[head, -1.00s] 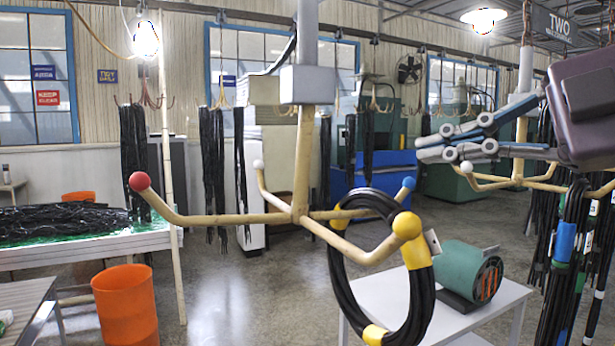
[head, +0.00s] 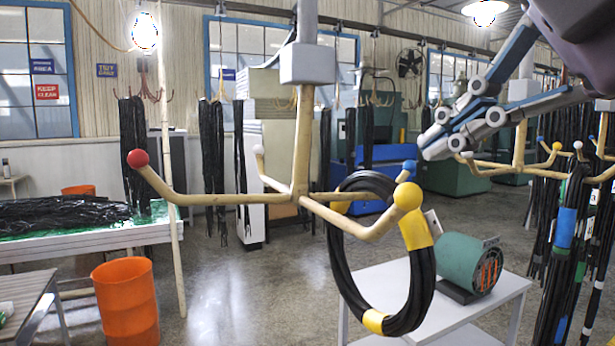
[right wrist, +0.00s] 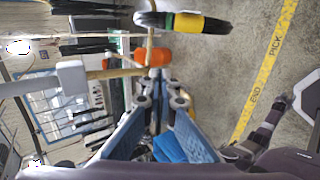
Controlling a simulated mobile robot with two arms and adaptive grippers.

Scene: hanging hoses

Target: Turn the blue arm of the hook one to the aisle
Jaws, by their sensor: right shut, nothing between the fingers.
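The hook (head: 300,150) hangs in the middle of the head view, with cream arms ending in coloured balls. The red ball (head: 138,158) is at left, the white ball (head: 259,150) at the back, the yellow ball (head: 407,196) nearest. The blue ball (head: 410,166) is at right, partly behind the yellow one. A black hose coil (head: 345,270) with yellow bands hangs at the yellow arm and hides part of the blue arm. My right gripper (head: 432,145) is shut and empty, its tips just right of and above the blue ball; contact cannot be told. My left gripper is out of view.
A white table (head: 390,280) with a green motor (head: 460,262) stands beyond the coil. Another hook (head: 520,160) with dark hoses hangs at right. An orange bin (head: 125,300) stands at left. The right wrist view shows yellow floor marking (right wrist: 262,90).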

